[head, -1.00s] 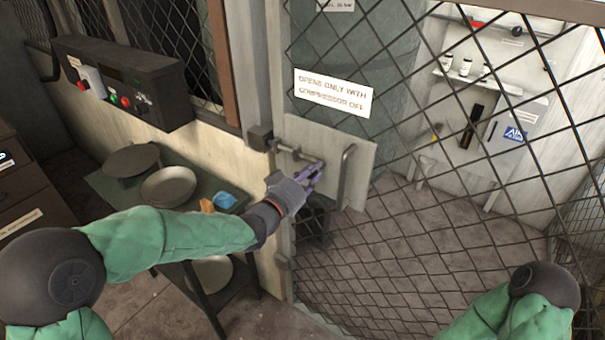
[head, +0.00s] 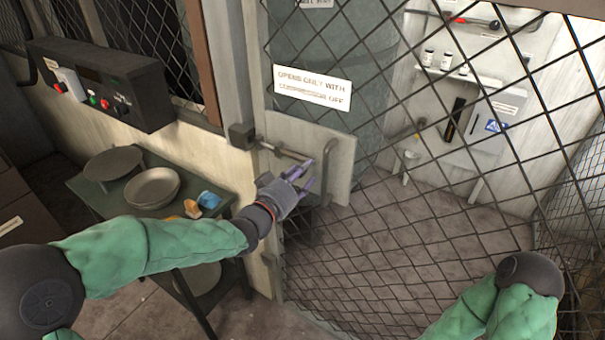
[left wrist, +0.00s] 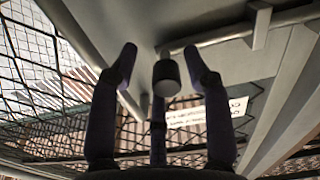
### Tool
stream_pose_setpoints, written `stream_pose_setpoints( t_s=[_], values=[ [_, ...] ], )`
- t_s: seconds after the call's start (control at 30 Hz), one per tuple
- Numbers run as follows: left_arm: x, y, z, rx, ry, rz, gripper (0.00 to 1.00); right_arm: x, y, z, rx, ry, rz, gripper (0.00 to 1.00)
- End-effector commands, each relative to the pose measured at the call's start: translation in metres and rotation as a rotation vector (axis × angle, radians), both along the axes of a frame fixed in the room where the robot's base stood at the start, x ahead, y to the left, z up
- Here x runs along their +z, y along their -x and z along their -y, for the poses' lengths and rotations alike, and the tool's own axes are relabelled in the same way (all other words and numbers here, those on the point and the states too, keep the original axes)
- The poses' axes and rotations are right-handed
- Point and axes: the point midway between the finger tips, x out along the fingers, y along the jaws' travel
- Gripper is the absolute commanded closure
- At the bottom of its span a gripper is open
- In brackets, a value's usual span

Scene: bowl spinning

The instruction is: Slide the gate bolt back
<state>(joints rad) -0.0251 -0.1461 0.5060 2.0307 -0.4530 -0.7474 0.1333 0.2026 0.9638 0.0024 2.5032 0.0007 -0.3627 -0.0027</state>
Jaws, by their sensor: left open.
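The gate bolt (head: 284,150) is a thin metal rod on the pale gate plate (head: 338,180). Its left end points at the dark block (head: 241,136) on the gate post. My left gripper (head: 304,180) is open, just below the bolt's right end and in front of the plate. In the left wrist view its fingers (left wrist: 160,85) are spread, with a dark round end between them; I cannot tell if this is a bolt knob or a fingertip. A bar with a bracket (left wrist: 258,25) shows above. My right arm is at lower right; its gripper is out of view.
A vertical handle (head: 327,165) stands on the plate just right of the gripper. The mesh gate carries a white sign (head: 312,88). A control box (head: 95,85) hangs at left above a table with bowls (head: 152,187). Shelves stand behind the mesh.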

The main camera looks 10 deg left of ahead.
Motion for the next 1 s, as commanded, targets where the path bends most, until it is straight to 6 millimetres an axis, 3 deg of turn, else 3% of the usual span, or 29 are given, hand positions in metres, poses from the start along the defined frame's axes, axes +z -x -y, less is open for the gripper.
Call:
stream_pose_setpoints(
  t_s=[0.6,0.8,1.0],
  values=[
    [0.000,0.091,-0.034,0.002,-0.001,0.000,0.51,0.000,0.000,0.000,0.000,0.000,0.000,0.60],
    [0.000,0.107,-0.038,-0.001,-0.001,0.000,0.51,0.000,0.000,0.000,0.000,0.000,0.000,0.60],
    [-0.001,0.110,-0.039,-0.002,-0.001,-0.002,0.51,0.000,0.000,0.000,0.000,0.000,0.000,0.60]
  ],
)
